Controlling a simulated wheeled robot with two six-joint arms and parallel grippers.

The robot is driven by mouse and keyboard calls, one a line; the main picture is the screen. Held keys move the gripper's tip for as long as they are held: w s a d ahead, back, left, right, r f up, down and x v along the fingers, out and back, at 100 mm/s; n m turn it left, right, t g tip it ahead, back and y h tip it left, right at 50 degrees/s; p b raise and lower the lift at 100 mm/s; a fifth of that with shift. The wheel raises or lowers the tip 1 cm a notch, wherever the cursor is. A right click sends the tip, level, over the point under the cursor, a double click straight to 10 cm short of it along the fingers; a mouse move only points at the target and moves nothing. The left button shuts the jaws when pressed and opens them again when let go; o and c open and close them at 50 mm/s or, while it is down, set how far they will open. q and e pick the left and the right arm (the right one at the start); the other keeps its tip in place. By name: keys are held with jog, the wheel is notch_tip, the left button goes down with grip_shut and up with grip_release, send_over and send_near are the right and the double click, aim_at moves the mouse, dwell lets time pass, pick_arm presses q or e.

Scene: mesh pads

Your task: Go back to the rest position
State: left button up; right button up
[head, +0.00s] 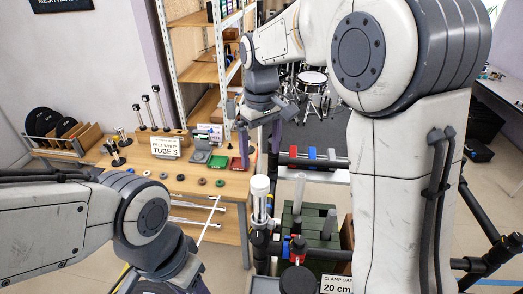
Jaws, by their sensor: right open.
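My right arm comes in from the upper right and bends down at its wrist. My right gripper (259,150) hangs with its purple fingers apart, above the front right end of the wooden table (233,188). Nothing shows between the fingers. A white-topped cylinder (260,186) stands below the gripper, apart from it. My left arm reaches in from the lower left, and its wrist runs off the bottom edge. The left gripper's fingers are out of the picture.
The table holds a sign (165,147), a red tray (239,163), a green tray (218,161), small rings and black discs in a rack (45,145). A shelf (200,73) stands behind. Green blocks (325,222) and a clamp-gap sign (336,285) lie at lower right. Drums (313,78) stand farther back.

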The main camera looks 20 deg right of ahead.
jog(key=s+a+f+n+b, duration=0.1)
jog(key=s+a+f+b, duration=0.2)
jog(key=s+f, duration=0.2)
jog(key=s+a+f+n+b, duration=0.1)
jog(key=s+f, duration=0.4)
jog(key=s, duration=0.6)
jog(key=s+a+f+y+b, duration=0.1)
jog(key=s+a+f+b, duration=0.3)
jog(key=s, duration=0.5)
jog(key=shift+a+f+n+b, duration=0.4)
jog(key=shift+a+f, duration=0.1)
jog(key=shift+f, duration=0.1)
jog(key=shift+s, duration=0.1)
